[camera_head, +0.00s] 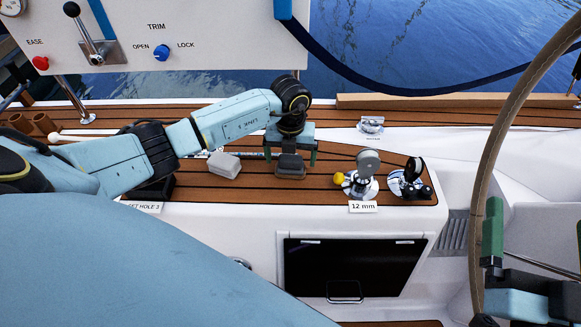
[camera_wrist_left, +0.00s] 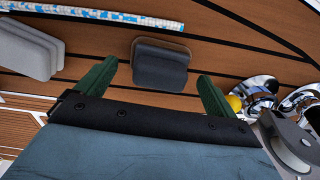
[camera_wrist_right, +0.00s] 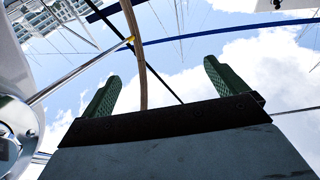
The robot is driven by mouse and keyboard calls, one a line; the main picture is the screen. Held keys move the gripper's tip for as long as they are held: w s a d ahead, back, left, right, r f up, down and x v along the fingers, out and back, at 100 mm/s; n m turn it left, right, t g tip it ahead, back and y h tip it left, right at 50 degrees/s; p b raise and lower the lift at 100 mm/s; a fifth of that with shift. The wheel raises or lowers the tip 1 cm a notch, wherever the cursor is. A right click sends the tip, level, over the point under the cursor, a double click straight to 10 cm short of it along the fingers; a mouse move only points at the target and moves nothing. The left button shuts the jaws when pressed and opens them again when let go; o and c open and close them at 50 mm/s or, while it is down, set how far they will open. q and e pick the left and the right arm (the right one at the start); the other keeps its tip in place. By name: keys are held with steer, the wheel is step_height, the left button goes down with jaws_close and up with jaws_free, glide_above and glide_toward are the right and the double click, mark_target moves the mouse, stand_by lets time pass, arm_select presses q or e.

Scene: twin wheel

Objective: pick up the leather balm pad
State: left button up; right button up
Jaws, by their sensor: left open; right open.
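A dark grey pad with a brownish edge (camera_head: 290,167) lies on the teak deck strip; I take it as the leather balm pad, though no label shows. It also appears in the left wrist view (camera_wrist_left: 160,66). A light grey pad (camera_head: 225,165) lies to its left, also at the left of the left wrist view (camera_wrist_left: 27,45). My left gripper (camera_head: 290,154) is open and points down over the dark pad, its fingers on either side in view, not closed on it. My right gripper (camera_wrist_right: 161,72) is open and empty, away at the right by the wheel.
Two metal fittings (camera_head: 361,180) (camera_head: 409,180), the nearer with a yellow knob, stand right of the dark pad. A "12 mm" label (camera_head: 363,206) is in front. The steering wheel rim (camera_head: 489,165) rises at the right. A control panel (camera_head: 200,40) hangs behind.

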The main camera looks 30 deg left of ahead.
arm_select(q)
steer(key=shift+f+b, duration=0.5)
steer(key=shift+f, duration=0.7)
arm_select(e)
steer(key=shift+s+r+t+y, duration=0.2)
steer(key=shift+s+r+t, duration=0.2)
steer(key=shift+r+t, duration=0.4)
steer(key=shift+s+r+t+y, duration=0.2)
steer(key=shift+s+r+t, duration=0.15)
steer(key=shift+r+t, duration=0.4)
steer(key=shift+r+g, duration=0.15)
steer(key=shift+g, duration=0.1)
arm_select(q)
steer(key=c, duration=1.1)
